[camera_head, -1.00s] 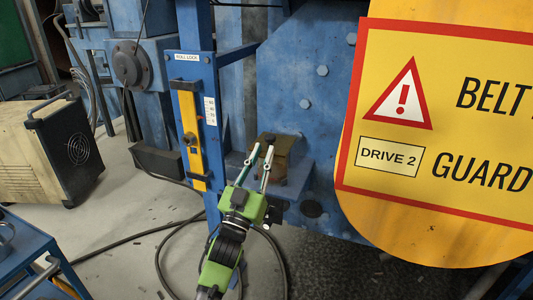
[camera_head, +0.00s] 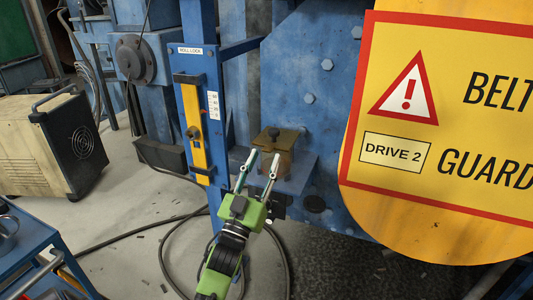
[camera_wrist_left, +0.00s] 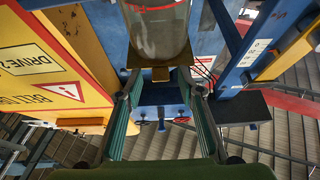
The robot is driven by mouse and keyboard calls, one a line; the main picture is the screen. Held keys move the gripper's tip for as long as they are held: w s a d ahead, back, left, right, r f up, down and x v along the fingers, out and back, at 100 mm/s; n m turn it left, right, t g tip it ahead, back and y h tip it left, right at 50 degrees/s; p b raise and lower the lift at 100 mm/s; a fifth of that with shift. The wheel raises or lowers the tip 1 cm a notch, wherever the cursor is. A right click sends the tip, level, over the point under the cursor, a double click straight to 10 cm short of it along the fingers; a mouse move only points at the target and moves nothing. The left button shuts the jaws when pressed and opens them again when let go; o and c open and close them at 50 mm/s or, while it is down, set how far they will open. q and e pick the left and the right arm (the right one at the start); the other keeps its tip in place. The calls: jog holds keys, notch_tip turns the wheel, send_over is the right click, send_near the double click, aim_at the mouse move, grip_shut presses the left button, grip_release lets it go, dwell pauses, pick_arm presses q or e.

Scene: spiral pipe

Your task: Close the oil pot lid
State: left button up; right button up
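The oil pot (camera_head: 279,163) is a brownish cylinder on a blue ledge, under the flat olive-brown lid (camera_head: 287,138) with a dark knob. I cannot tell whether the lid is fully down. In the left wrist view, the cylinder (camera_wrist_left: 158,35) comes in from the top edge, with a brass-coloured plate (camera_wrist_left: 186,72) at its end. My left gripper (camera_head: 265,153) is open and empty, its fingertips just in front of and below the lid. Contact cannot be told. Its spread fingers also flank the lower middle of the left wrist view (camera_wrist_left: 160,110). My right gripper is not in view.
A yellow belt guard (camera_head: 420,230) with a warning sign fills the right side. A blue post (camera_head: 212,135) with a yellow roll-lock strip stands left of the pot. A heater-like box (camera_head: 55,145) and a blue cart (camera_head: 30,245) are at left. Cables lie on the floor.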

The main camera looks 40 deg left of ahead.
pick_arm(q)
jog(key=v, duration=0.9)
jog(key=shift+s+d+r, duration=0.15)
jog(key=shift+s+r, duration=0.15)
jog(key=shift+s, duration=0.05)
jog(key=shift+f, duration=0.1)
